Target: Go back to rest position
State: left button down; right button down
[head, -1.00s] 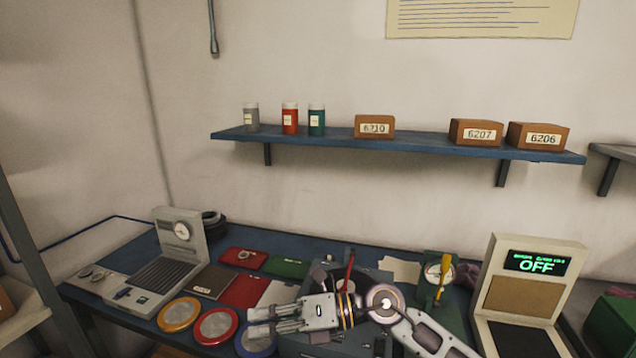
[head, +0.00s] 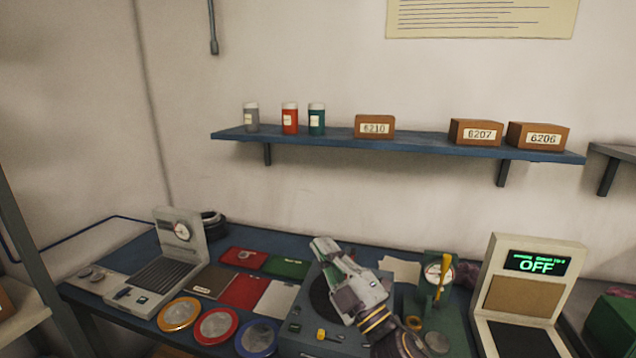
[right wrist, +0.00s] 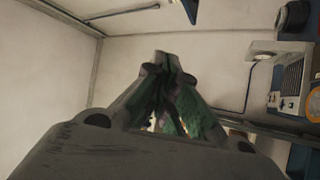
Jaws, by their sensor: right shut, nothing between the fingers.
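My right gripper (head: 326,247) is in the head view, raised over the dark round plate of a grey machine (head: 297,328) on the bench. Its fingers point up and to the left, and it holds nothing. In the right wrist view its fingers (right wrist: 165,58) are together, with the wall behind them. My left gripper is in neither view.
The blue bench (head: 130,262) carries a gauge device (head: 180,232), coloured mats, orange, red and blue round dishes (head: 215,325), a green gauge press (head: 440,290) and a display unit reading OFF (head: 536,264). A shelf (head: 420,146) above holds jars and boxes.

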jog(key=w+d+f+m+h, duration=0.2)
jog(key=d+f+m+h, duration=0.9)
jog(key=s+d+f+m+g+h, duration=0.2)
jog(key=d+f+g, duration=0.1)
jog(key=f, duration=0.3)
jog(key=s+d+f+m+g+h, duration=0.1)
jog(key=s+d+f+m+g, duration=0.15)
jog(key=f, duration=0.35)
jog(key=s+d+f+m+g, duration=0.1)
jog(key=s+d+f+g, duration=0.1)
jog(key=s+f+g, duration=0.6)
jog(key=s+d+f+m+g, duration=0.2)
jog(key=s+f, duration=0.4)
jog(key=s, duration=0.5)
notch_tip(320, 180, down, 33)
jog(key=s+d, duration=0.1)
jog(key=s, duration=0.2)
jog(key=s+d+f+g, duration=0.1)
jog(key=s+d+f, duration=0.2)
jog(key=s+f, duration=0.7)
jog(key=s+d+f+g, duration=0.1)
jog(key=s+d+f, duration=0.1)
jog(key=s+f, duration=0.7)
jog(key=shift+s+d+f+n, duration=0.35)
jog(key=shift+s+d, duration=0.05)
jog(key=shift+s, duration=0.7)
